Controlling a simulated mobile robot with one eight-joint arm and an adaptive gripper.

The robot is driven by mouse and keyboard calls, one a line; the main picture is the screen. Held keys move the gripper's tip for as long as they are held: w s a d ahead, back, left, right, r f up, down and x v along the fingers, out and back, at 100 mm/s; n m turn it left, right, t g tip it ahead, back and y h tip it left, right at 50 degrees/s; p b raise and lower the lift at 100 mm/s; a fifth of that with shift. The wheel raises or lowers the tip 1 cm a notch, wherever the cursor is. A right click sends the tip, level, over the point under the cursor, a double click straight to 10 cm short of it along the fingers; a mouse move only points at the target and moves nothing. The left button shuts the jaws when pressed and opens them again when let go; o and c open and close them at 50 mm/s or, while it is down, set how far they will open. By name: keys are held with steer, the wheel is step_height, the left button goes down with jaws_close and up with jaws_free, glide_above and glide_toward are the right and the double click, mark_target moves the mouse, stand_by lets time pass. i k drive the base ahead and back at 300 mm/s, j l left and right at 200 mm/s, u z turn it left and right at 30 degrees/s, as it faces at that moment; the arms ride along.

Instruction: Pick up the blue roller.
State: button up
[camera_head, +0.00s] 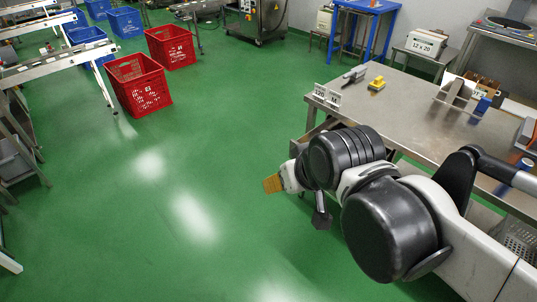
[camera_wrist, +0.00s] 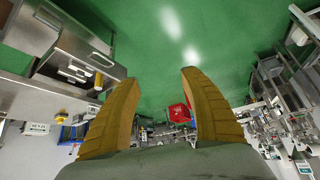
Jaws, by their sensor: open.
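A small blue object (camera_head: 483,106) stands on the metal table (camera_head: 400,110) at the right, beside a white-and-brown holder. It may be the blue roller, but it is too small to be sure. Another small blue piece (camera_head: 525,163) shows near the table's right edge, partly behind my arm. My gripper (camera_head: 272,184) is out over the green floor, left of the table and well apart from both blue things. In the wrist view my gripper (camera_wrist: 155,75) has its two ochre fingers spread, with nothing between them. I cannot make out a roller in the wrist view.
A yellow object (camera_head: 377,84) and a grey tool (camera_head: 354,74) lie at the table's far left. Red crates (camera_head: 138,88) and blue crates (camera_head: 125,22) stand on the floor by conveyors. The green floor (camera_head: 150,220) left of my arm is clear.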

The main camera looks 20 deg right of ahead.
mark_target(526, 164)
steer(key=z, duration=2.45)
steer(key=i+j+u, duration=0.2)
steer(key=i+j, duration=0.3)
steer(key=j, duration=0.2)
steer(key=i+j+u, duration=0.2)
steer(key=i+j, duration=0.3)
steer(key=j, duration=0.15)
